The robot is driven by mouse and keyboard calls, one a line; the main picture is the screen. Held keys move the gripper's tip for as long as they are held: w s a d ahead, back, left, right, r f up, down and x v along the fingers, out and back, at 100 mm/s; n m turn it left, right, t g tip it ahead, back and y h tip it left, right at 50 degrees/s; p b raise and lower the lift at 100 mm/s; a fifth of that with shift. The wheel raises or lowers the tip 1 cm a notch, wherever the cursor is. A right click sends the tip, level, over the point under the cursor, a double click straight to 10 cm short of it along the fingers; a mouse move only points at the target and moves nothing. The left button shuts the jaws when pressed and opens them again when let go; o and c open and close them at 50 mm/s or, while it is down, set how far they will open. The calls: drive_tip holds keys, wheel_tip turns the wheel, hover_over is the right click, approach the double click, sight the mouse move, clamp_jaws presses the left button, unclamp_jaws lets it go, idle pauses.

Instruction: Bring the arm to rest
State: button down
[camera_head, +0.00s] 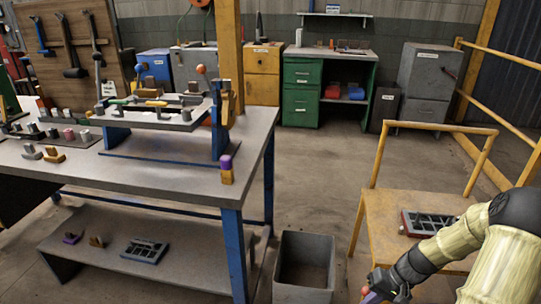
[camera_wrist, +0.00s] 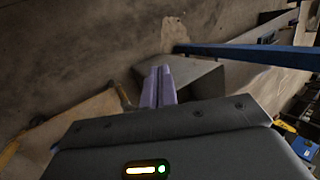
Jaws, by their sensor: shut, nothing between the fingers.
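My gripper (camera_head: 373,297) shows at the bottom edge of the head view, partly cut off, at the end of my arm, which comes in from the right. It hangs low between the grey bin (camera_head: 304,262) and the yellow cart (camera_head: 385,212). In the wrist view its two purple fingers (camera_wrist: 159,72) are pressed together with nothing between them. The grey bin (camera_wrist: 200,78) lies behind the fingertips in that view. I cannot tell how far the fingers are from it.
A workbench (camera_head: 165,174) with a blue frame and many parts stands at the left. A dark tray (camera_head: 428,222) lies on the cart near my forearm. Yellow rails (camera_head: 500,98) run at the right. The floor (camera_head: 320,165) behind the bin is clear.

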drive_tip(key=s+a+r+n+t+h, duration=0.1)
drive_tip(key=s+a+r+t+h, duration=0.2)
drive_tip(key=a+r, duration=0.4)
drive_tip(key=s+a+r+n+h, duration=0.25)
drive_tip(key=s+a+r, duration=0.25)
drive_tip(key=r, duration=0.4)
drive_tip(key=w+a+p+v, duration=0.1)
drive_tip(key=w+p+v, duration=0.2)
drive_tip(key=p+v, duration=1.1)
drive_tip(key=w+a+r+p+v, duration=0.1)
drive_tip(key=w+p+v, duration=0.2)
drive_tip(key=p+v, duration=1.2)
drive_tip(key=shift+w+a+r+m+h+p, duration=0.3)
drive_tip(key=shift+w+m+h+p, duration=0.15)
drive_tip(key=shift+p, duration=0.15)
